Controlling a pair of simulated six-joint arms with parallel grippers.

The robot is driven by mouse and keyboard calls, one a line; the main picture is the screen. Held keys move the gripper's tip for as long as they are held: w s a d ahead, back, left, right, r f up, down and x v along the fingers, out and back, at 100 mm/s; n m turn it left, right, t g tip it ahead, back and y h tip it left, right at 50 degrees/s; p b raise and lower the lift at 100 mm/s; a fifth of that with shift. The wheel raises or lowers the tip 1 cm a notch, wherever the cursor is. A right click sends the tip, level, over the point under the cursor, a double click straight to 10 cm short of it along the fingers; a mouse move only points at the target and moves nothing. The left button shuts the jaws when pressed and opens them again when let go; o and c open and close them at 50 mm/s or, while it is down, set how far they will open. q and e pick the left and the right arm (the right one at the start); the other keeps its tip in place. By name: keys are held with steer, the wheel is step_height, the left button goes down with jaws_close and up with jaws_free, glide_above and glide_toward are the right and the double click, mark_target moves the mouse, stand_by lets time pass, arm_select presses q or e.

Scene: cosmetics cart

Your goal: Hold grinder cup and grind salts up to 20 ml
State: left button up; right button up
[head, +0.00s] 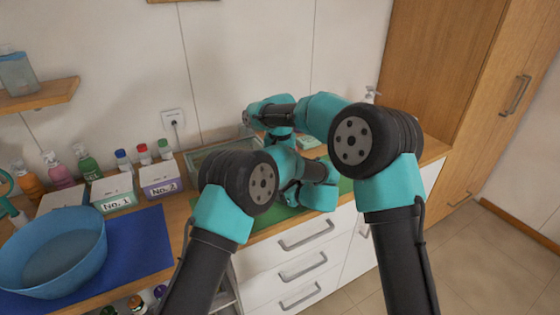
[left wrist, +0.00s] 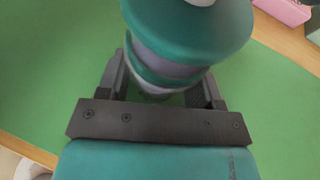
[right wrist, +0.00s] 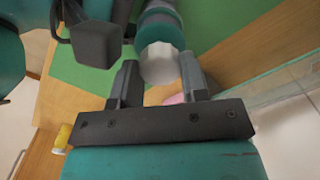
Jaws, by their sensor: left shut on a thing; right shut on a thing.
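The grinder is a round teal and grey body with stacked bands; it fills the top middle of the left wrist view (left wrist: 185,30). My left gripper (left wrist: 160,88) is shut on this cup, with one finger on each side. In the right wrist view a white faceted knob (right wrist: 160,63) sits on the grinder's teal and grey body (right wrist: 160,28). My right gripper (right wrist: 158,82) is shut on the knob. In the head view my arms hide the grinder and both fingertips. The salts and the fill level are not visible.
A green mat (left wrist: 50,80) covers the work area under the grippers. A glass-walled tank (head: 215,150) stands behind my left arm. A blue bowl (head: 50,250) stands on a blue mat (head: 145,245) at left, near boxes marked No.1 (head: 113,193) and No.2 (head: 161,182).

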steer(key=shift+m, duration=1)
steer(key=o, duration=0.7)
steer(key=shift+c, duration=0.2)
steer(key=shift+r, duration=0.1)
step_height(320, 180, up, 12)
